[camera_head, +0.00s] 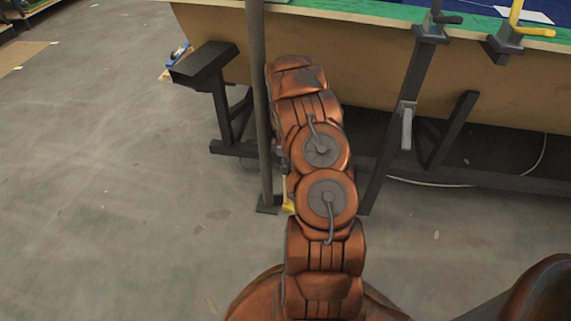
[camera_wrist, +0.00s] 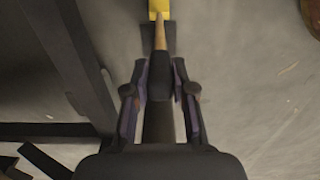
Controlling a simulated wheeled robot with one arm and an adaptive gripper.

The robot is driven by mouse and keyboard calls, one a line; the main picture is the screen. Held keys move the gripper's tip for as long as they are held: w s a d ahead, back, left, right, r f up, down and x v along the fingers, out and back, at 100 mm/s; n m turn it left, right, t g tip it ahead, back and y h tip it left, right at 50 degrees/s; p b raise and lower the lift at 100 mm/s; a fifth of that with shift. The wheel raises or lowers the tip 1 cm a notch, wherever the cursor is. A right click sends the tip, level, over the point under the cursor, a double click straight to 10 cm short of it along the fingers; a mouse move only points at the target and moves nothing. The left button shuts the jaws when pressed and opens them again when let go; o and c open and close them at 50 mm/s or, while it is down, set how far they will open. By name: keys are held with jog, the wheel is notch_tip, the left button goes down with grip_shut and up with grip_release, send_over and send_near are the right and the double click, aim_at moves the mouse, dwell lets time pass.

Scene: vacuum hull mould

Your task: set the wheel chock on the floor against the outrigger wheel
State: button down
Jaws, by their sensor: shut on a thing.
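My gripper (camera_wrist: 160,100) is shut on the dark grip (camera_wrist: 160,75) of a wooden handle. The handle runs away from the fingers to a yellow block (camera_wrist: 159,9), apparently the wheel chock, cut off by the top edge of the wrist view. In the head view, a small yellow part (camera_head: 289,207) shows low beside my arm, near the foot of a grey post. My arm hides the gripper and most of the held thing there. I cannot make out the outrigger wheel in either view. Whether the chock touches the floor cannot be told.
The grey post (camera_head: 257,100) stands on a flat foot (camera_head: 268,204) close left of my arm. A dark frame (camera_head: 450,176) carries the large tan mould (camera_head: 340,62) behind. A dark beam (camera_wrist: 75,60) runs left of the gripper. The concrete floor (camera_head: 110,190) at left is clear.

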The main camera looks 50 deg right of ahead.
jog(key=c, duration=0.9)
grip_release()
notch_tip(320, 180, up, 12)
dwell(0.3)
